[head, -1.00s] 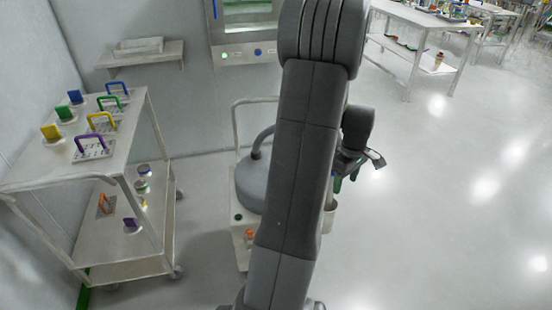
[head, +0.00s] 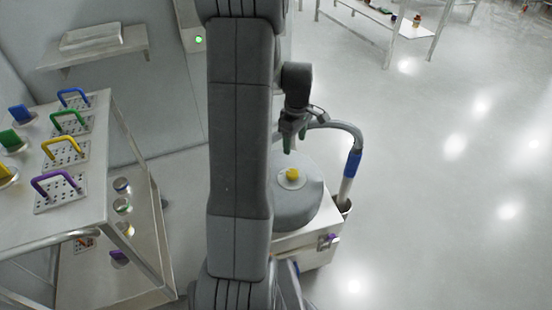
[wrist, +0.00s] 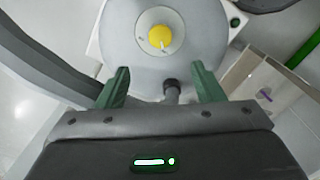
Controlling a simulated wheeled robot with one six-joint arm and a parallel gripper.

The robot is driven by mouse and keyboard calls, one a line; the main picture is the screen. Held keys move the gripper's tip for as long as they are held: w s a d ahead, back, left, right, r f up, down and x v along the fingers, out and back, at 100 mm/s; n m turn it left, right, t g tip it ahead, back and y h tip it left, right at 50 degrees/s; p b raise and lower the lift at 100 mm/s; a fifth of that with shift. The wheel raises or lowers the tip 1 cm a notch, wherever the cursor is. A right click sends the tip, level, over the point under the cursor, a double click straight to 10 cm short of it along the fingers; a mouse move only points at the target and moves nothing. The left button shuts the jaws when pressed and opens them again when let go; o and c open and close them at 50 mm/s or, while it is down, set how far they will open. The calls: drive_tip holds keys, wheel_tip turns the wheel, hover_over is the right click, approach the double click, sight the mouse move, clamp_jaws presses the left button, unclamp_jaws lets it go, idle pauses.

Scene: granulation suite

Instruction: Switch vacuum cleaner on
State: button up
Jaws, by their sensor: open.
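The vacuum cleaner (head: 308,205) has a grey rounded drum on a white box base. A yellow knob (head: 292,174) sits on a pale disc on top of the drum. In the wrist view the knob (wrist: 160,37) is near the top centre, beyond my fingertips; its setting is too small to read surely. My gripper (head: 293,140) is above the drum, near the knob and apart from it. In the wrist view its green fingers (wrist: 162,82) are spread wide with nothing held. My arm hides the drum's left part in the head view.
A grey hose with a blue cuff (head: 352,163) curves down the vacuum's right side into a holder. A white trolley (head: 100,215) at left carries handled plates and coloured blocks. A wall shelf (head: 95,50) is behind it. The floor at right is open.

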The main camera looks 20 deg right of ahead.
sight(293, 173)
wheel_tip(293, 173, down, 14)
drive_tip(key=shift+r+b, duration=0.1)
drive_tip(key=shift+b, duration=0.35)
drive_tip(key=c, duration=1)
drive_tip(key=shift+o, duration=0.2)
